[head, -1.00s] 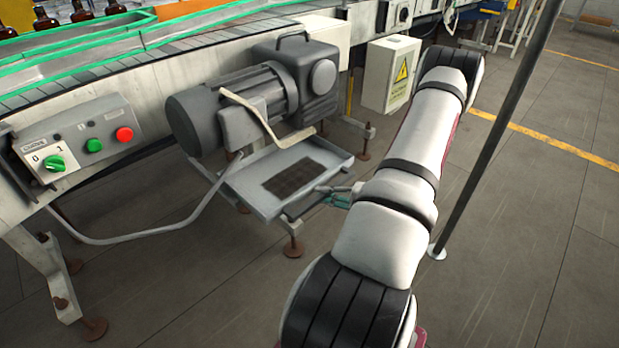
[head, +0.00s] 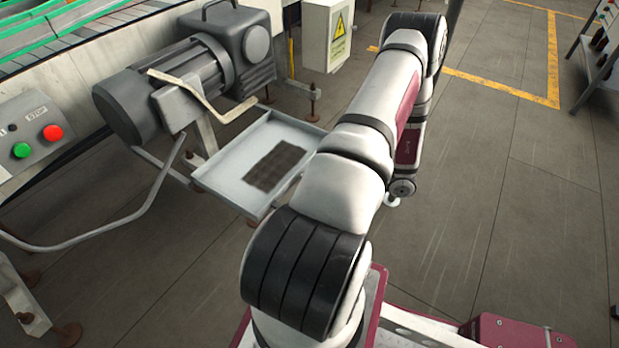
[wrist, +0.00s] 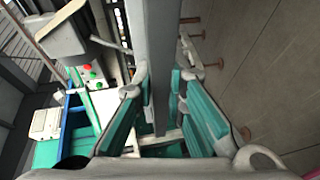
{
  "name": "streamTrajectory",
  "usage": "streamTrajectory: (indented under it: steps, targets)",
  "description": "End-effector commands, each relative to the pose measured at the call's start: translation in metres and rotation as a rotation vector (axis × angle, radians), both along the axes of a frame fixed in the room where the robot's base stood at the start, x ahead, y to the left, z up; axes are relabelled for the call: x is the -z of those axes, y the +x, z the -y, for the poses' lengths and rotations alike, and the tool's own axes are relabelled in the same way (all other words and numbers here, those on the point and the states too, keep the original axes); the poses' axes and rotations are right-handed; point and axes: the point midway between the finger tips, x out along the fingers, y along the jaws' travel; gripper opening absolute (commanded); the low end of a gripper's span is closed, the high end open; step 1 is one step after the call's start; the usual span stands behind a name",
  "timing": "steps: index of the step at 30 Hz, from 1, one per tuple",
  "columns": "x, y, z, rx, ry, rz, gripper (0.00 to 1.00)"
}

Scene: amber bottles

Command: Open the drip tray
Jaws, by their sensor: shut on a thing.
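The drip tray (head: 232,162) is a shallow light-grey tray with a dark square grate (head: 272,166) in its floor. In the head view it juts out below and to the right of the grey motor (head: 165,92), with most of its inside exposed. My arm hides its right front corner and my gripper there. In the wrist view my gripper (wrist: 161,84) has its teal-padded fingers on either side of a grey strip (wrist: 152,45), which looks like the tray's front edge. The gripper is shut on it. The exact contact is hard to see.
A bent tan handle (head: 195,88) and a grey hose (head: 110,232) are close to the tray's left. A white electrical box (head: 322,35) stands behind, and a control panel (head: 30,135) is at the left. The floor on the right (head: 500,190) is open.

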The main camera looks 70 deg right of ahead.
Motion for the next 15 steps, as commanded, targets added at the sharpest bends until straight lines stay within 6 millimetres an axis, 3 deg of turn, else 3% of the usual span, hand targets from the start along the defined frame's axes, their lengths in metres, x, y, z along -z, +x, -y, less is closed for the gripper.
streamTrajectory:
  steps: [1,3,4,15]
  targets:
    - [0.0002,0.0,-0.0004,-0.001,0.002,0.0,0.14]
    - [0.0002,0.0,-0.0003,-0.001,0.002,0.0,0.3]
    - [0.0002,0.0001,-0.0003,-0.001,0.002,0.0,0.33]
    - [-0.0003,-0.0035,0.001,0.001,0.0,-0.001,0.33]
